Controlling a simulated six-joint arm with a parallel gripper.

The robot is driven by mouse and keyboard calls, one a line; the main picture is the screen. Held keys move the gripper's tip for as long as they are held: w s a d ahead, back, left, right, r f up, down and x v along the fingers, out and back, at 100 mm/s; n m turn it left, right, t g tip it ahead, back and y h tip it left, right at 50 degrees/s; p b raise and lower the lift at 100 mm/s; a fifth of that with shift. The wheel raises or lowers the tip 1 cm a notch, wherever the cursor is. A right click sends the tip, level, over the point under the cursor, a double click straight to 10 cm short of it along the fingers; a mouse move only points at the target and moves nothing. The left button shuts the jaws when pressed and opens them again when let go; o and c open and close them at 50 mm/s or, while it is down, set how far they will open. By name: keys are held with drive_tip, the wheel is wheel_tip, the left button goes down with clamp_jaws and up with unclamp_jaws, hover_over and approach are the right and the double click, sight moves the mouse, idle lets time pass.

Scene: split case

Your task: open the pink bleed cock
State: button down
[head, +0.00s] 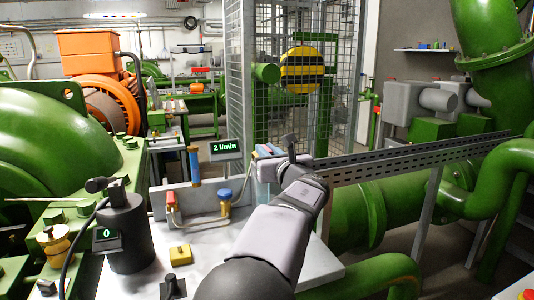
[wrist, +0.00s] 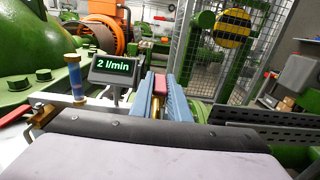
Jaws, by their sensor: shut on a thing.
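The pink bleed cock (wrist: 160,85) shows in the wrist view as a pink handle above a brass stem. It sits between the two blue-grey fingers of my gripper (wrist: 161,77), which are shut on it. In the head view my gripper (head: 266,154) is at the far end of my arm, right of the display, and mostly hides the cock. A flow display (head: 225,149) reads 2 l/min; it also shows in the wrist view (wrist: 113,67), left of my fingers. I cannot tell the cock's exact angle.
A red-handled fitting (head: 171,199), a blue-capped brass fitting (head: 225,200) and a blue-and-amber tube (head: 194,165) stand left of my gripper. A black cylinder (head: 127,235) and yellow block (head: 180,252) are nearer. A perforated rail (head: 420,157) runs right; a mesh cage (head: 330,80) stands behind.

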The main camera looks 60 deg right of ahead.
drive_tip(key=c, duration=1.7)
unclamp_jaws()
drive_tip(key=shift+b+v, duration=0.85)
drive_tip(key=shift+v, duration=2.85)
drive_tip(key=shift+r, duration=0.1)
